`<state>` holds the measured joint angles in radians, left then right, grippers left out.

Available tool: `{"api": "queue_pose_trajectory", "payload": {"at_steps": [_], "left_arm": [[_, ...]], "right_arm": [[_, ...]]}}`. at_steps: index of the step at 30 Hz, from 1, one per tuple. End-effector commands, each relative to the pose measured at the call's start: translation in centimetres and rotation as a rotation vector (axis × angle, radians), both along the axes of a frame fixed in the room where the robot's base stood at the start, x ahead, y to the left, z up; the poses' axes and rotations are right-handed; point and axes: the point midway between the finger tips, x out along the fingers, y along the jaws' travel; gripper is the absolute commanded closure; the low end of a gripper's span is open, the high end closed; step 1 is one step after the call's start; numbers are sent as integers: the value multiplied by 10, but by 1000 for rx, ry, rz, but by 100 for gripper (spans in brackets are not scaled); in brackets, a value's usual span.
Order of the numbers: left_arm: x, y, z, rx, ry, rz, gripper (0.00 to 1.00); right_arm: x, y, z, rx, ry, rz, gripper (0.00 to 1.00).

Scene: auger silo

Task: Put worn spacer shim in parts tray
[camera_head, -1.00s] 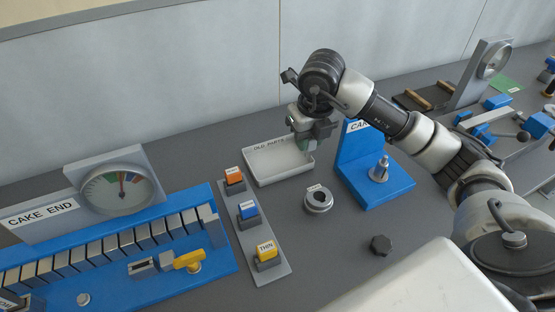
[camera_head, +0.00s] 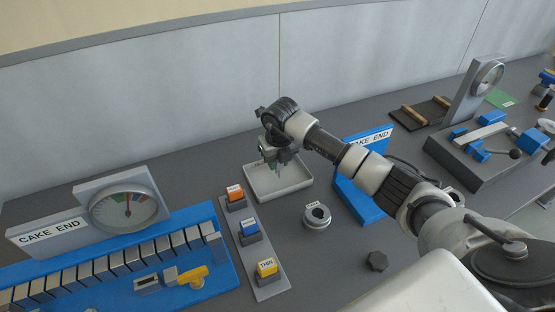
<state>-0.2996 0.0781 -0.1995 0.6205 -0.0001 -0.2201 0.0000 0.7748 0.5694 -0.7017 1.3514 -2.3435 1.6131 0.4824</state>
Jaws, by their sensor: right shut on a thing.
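The parts tray (camera_head: 297,187) is a shallow white tray at the middle of the bench, its "OLD PARTS" label partly hidden by my right gripper. My right gripper (camera_head: 277,163) points down over the back left part of the tray. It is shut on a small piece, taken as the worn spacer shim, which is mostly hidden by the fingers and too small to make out. I cannot tell whether the piece touches the tray floor. My left gripper is not in view.
A grey rack right of the gauge holds orange (camera_head: 235,193), blue (camera_head: 249,229) and yellow (camera_head: 266,268) labelled blocks. A blue "CAKE END" stand (camera_head: 358,201) is partly behind my right arm.

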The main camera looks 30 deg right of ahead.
Motion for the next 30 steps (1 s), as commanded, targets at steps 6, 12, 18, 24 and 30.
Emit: {"api": "queue_pose_trajectory", "payload": {"at_steps": [6,12,18,24,30], "left_arm": [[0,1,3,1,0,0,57],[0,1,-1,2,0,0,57],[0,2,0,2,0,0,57],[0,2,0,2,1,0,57],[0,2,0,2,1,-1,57]], "right_arm": [[0,0,-8,-1,-2,0,100],[0,0,-12,-1,-1,0,100],[0,0,-11,-1,-1,0,49],[0,0,-11,-1,-1,0,49],[0,0,-1,0,-4,0,49]]}}
